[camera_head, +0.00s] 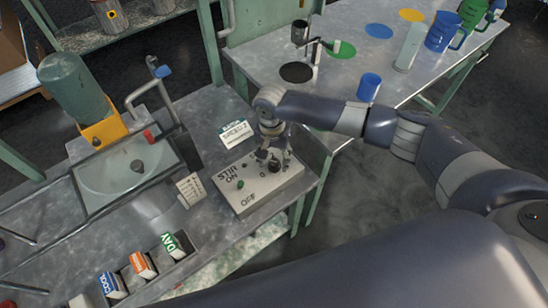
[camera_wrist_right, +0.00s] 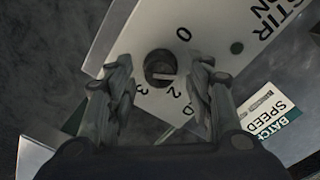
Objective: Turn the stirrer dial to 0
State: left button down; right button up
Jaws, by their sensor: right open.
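The stirrer box (camera_head: 255,197) is a pale panel marked STIR, ON and OFF, and it sits on the grey bench. Its dark round dial (camera_wrist_right: 160,67) is near the numbers 0, 2 and 3, with a light mark across its face. The mark lies roughly sideways in the wrist view, not toward the 0; its exact number is unclear. My right gripper (camera_wrist_right: 160,88) is open, with one finger on each side of the dial, and whether they touch it is unclear. In the head view the right gripper (camera_head: 268,155) partly covers the dial. My left gripper is not in view.
A green button (camera_head: 240,184) is on the panel. A sink (camera_head: 130,170) is at left.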

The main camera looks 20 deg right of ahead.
jog(key=shift+f, duration=0.25)
jog(key=shift+c, duration=0.3)
jog(key=c, duration=1)
jog(key=shift+r, duration=0.1)
